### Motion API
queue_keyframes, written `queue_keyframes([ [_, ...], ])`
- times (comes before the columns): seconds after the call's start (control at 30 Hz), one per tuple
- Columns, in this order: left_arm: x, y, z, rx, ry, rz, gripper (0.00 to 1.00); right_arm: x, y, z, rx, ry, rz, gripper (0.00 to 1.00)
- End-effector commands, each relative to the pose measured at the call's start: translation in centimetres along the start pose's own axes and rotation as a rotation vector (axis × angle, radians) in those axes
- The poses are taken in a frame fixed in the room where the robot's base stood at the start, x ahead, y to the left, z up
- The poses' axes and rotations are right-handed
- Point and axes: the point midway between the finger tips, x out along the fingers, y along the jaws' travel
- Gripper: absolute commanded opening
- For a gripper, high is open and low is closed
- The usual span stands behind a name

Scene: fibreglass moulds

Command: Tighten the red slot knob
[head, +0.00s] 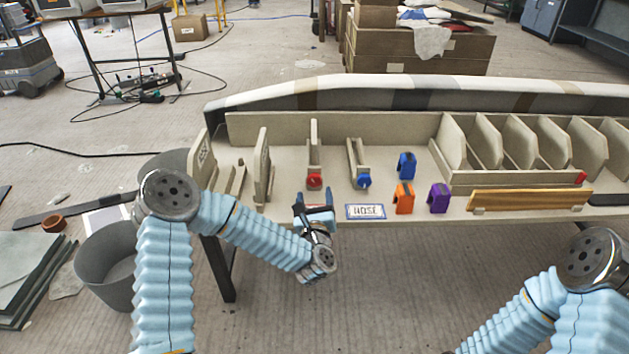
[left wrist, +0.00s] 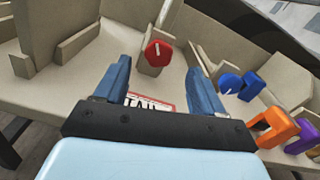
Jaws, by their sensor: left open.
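The red slot knob (head: 314,180) sits at the front end of a narrow upright slot (head: 314,145) on the beige mould table. In the left wrist view the red knob (left wrist: 158,53) shows a white line on its face, ahead of and between my fingertips. My left gripper (head: 313,199) is open and empty, just in front of the knob and apart from it; its two blue fingers also show in the left wrist view (left wrist: 160,75). A red-edged label (left wrist: 148,102) lies between the fingers, partly hidden. My right gripper is not in view; only my right arm shows.
A blue knob (head: 363,181) is on the neighbouring slot to the right. Blue (head: 406,166), orange (head: 404,197) and purple (head: 438,198) clips stand further right, near a label reading "HOSE" (head: 366,212). Upright beige panels (head: 262,165) stand to the left.

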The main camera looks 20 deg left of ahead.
Motion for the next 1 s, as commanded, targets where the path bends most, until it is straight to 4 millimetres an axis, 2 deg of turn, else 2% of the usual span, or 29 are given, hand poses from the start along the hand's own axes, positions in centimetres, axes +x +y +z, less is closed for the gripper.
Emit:
queue_keyframes([
  [0.1,2.6,0.0,0.2,0.001,-0.001,0.002,0.69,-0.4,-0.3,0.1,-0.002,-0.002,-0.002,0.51],
  [0.3,5.5,-0.1,0.0,0.002,0.001,-0.002,0.69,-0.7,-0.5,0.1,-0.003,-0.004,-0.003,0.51],
  [0.47,6.3,-0.1,0.0,0.002,0.001,-0.002,0.69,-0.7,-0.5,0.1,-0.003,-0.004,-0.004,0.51],
  [0.7,6.3,-0.1,-0.1,0.003,0.001,-0.002,0.69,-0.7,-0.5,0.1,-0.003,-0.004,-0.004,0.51],
  [1.0,6.3,0.0,-0.1,0.003,0.001,-0.002,0.23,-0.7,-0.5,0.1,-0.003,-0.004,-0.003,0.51],
])
